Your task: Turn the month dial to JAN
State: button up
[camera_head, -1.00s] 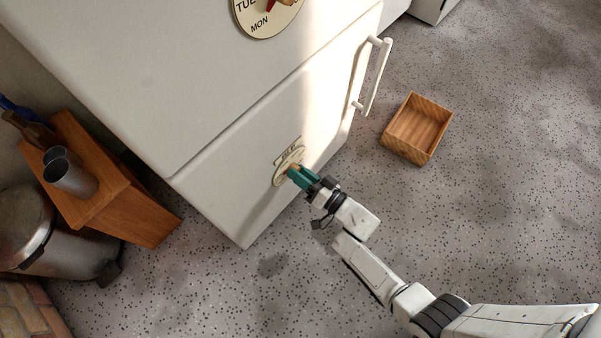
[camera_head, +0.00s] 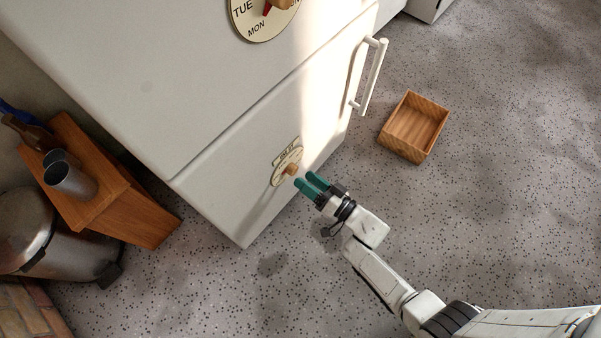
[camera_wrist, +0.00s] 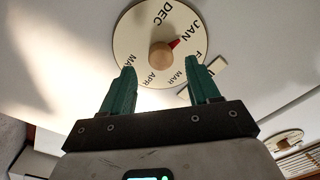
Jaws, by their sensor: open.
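The month dial (camera_head: 281,176) is a cream disc on the lower white door, with a round wooden knob (camera_head: 291,170) at its centre. In the wrist view the dial (camera_wrist: 133,45) shows DEC, JAN, MAR and APR, with other labels partly hidden. A red pointer (camera_wrist: 175,43) beside the knob (camera_wrist: 162,56) points up and right toward the JAN label. My gripper (camera_head: 305,180) has green fingers, spread open and empty, just clear of the knob. In the wrist view its fingers (camera_wrist: 160,72) stand apart below and either side of the knob.
A weekday dial (camera_head: 262,28) sits on the upper panel. A white handle (camera_head: 373,76) sticks out at the door's right edge. A wooden box (camera_head: 398,139) lies on the floor to the right. A wooden stand with metal cups (camera_head: 70,180) and a bin (camera_head: 28,235) are at left.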

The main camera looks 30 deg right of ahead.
jog(key=v, duration=0.7)
jog(key=shift+p, duration=0.45)
jog(key=w+d+r+g+h, duration=0.2)
jog(key=w+d+g+h, duration=0.1)
jog(key=d+g+h, duration=0.5)
jog(key=s+a+r+n+g+y, duration=0.1)
jog(key=s+a+r+n+g, duration=0.1)
jog(key=s+r+g, duration=0.35)
jog(key=s+a+r+n+g+y, duration=0.1)
jog(key=s+a+r+n+g, duration=0.15)
jog(key=s+r, duration=0.6)
notch_tip(320, 180, up, 26)
jog(key=s+p, duration=0.2)
jog(key=p, duration=2.7)
jog(key=shift+d+f, duration=0.25)
jog(key=shift+d, duration=0.15)
